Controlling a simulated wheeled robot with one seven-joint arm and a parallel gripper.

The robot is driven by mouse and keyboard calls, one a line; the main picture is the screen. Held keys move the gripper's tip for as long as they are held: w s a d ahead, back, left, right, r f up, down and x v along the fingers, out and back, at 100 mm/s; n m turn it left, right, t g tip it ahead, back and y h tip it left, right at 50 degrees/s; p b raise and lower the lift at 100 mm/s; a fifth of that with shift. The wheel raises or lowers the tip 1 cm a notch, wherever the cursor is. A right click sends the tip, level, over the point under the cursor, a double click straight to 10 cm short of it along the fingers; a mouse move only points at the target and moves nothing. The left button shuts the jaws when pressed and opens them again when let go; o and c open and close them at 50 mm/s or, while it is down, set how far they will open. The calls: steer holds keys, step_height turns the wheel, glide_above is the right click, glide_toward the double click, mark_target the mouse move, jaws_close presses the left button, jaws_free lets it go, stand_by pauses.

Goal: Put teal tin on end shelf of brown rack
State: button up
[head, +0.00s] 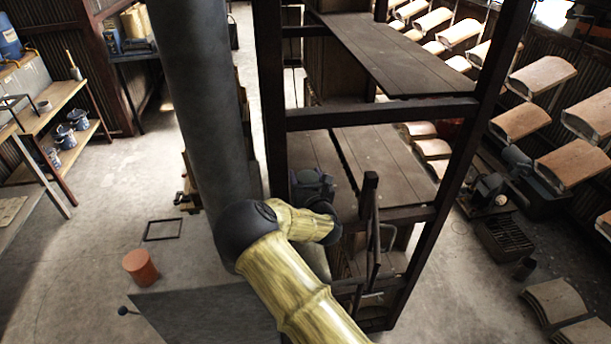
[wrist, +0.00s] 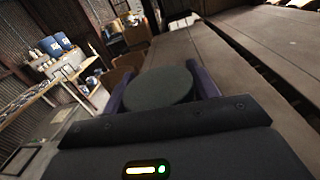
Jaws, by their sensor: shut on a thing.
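My gripper (head: 314,184) is at the left end of the brown rack (head: 271,110), level with its middle shelf (head: 385,170). In the wrist view my gripper's two purple fingers (wrist: 160,84) are shut on the sides of the teal tin (wrist: 158,88), which shows as a dark grey-green round top. Shelf boards (wrist: 224,62) run close beside and beyond the tin there. The tin's underside is hidden, so I cannot tell whether it touches the shelf. In the head view I cannot make out the tin apart from the gripper.
An upper shelf (head: 390,55) and dark posts frame the space around my arm. A grey column (head: 195,95) stands left of the rack. Curved panels (head: 540,76) hang at right.

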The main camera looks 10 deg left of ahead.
steer(key=shift+f, duration=0.15)
steer(key=o, duration=1.2)
steer(key=shift+c, duration=0.2)
steer(key=b+v, duration=0.4)
steer(key=v, duration=0.8)
